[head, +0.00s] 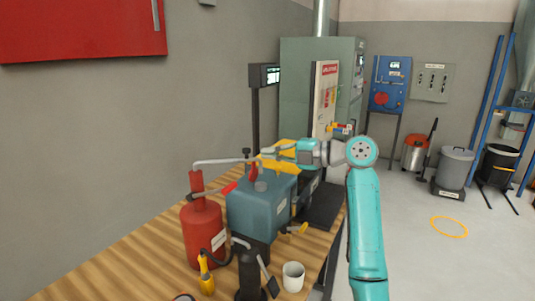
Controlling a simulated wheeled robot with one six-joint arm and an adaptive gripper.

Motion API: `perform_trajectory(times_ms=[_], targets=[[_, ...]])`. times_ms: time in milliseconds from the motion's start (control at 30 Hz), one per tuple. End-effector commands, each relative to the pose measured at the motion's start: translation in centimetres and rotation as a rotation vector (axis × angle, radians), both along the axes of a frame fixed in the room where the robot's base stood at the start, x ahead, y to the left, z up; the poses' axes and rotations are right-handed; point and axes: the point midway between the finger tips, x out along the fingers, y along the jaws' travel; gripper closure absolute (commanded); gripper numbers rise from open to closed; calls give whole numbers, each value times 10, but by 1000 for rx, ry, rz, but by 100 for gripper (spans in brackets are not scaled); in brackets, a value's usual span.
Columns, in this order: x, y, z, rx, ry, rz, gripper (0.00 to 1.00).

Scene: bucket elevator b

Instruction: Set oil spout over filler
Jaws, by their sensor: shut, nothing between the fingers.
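A red oil can (203,232) stands on the wooden bench at the left. Its thin grey spout (222,161) runs from above the can to the right, toward my gripper. A teal gearbox-like housing (255,215) stands just right of the can. A short grey round neck, which looks like the filler (261,187), is on its top. My yellow gripper (268,158) is above the housing and reaches in from the right. It is shut with nothing in it. Its fingertips are small and overlap the spout end in the picture, so contact there cannot be told.
A white mug (293,276), a dark upright can (249,274) and a yellow-handled tool (206,277) stand at the front of the bench (150,265). A dark post with a display (264,75) rises behind the housing. Open floor lies to the right.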

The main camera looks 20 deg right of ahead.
Motion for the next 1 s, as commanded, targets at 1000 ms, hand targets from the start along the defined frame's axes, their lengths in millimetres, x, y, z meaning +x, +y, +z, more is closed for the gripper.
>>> perform_trajectory(times_ms=[1000], targets=[[-51,-63,10,-2,-1,-1,100]])
